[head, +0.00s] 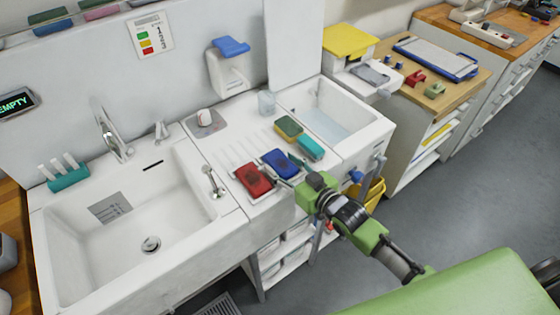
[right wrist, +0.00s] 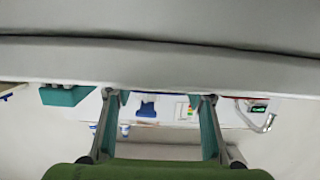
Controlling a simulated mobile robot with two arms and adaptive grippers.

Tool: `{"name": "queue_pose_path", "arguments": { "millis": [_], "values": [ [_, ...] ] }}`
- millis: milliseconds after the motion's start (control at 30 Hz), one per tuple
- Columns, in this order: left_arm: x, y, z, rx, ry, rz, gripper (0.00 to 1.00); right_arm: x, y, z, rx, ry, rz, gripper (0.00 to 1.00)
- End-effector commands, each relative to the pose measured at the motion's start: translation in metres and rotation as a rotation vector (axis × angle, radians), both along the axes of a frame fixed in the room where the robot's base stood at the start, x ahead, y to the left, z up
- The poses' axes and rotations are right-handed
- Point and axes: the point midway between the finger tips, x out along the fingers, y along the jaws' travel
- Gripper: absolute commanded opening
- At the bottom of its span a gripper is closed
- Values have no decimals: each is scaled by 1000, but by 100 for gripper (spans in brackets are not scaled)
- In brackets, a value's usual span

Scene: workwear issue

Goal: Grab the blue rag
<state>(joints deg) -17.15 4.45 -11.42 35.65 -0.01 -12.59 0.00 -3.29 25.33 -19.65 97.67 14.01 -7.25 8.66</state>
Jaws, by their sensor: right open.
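The blue rag (head: 279,163) lies folded on the ribbed drainboard between the two sinks, with a dark patch on its top. A red rag (head: 253,180) lies beside it to the left. My right gripper (head: 288,179) reaches in from the right, its fingers at the near right edge of the blue rag; I cannot tell whether they touch it. In the right wrist view the fingers (right wrist: 158,124) are spread wide with nothing clearly between them. The blue rag cannot be made out surely there. My left gripper is out of view.
A green-yellow sponge (head: 289,127) and a teal block (head: 310,148) lie behind the blue rag. A large sink (head: 190,175) is to the left, a smaller basin (head: 357,105) to the right. A faucet handle (head: 213,184) stands left of the red rag.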

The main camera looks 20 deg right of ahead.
Motion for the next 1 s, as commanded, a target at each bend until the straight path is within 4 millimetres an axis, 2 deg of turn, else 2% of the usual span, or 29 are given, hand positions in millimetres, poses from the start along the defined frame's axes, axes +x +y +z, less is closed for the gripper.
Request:
{"name": "queue_pose_path", "arguments": {
  "millis": [133, 400, 433, 533, 567, 1000],
  "values": [
    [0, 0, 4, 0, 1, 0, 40, 14, 6, -2, 2, -2, 0, 49],
    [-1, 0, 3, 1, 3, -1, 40, 16, 6, -4, 1, -1, 0, 49],
    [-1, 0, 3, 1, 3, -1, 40, 16, 6, -4, 1, -1, 0, 46],
    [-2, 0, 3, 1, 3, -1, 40, 16, 6, -4, 1, -1, 0, 20],
    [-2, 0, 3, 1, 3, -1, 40, 16, 6, -4, 1, -1, 0, 18],
    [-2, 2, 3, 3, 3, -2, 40, 16, 6, 2, 2, -2, 0, 18]
  ]
}}
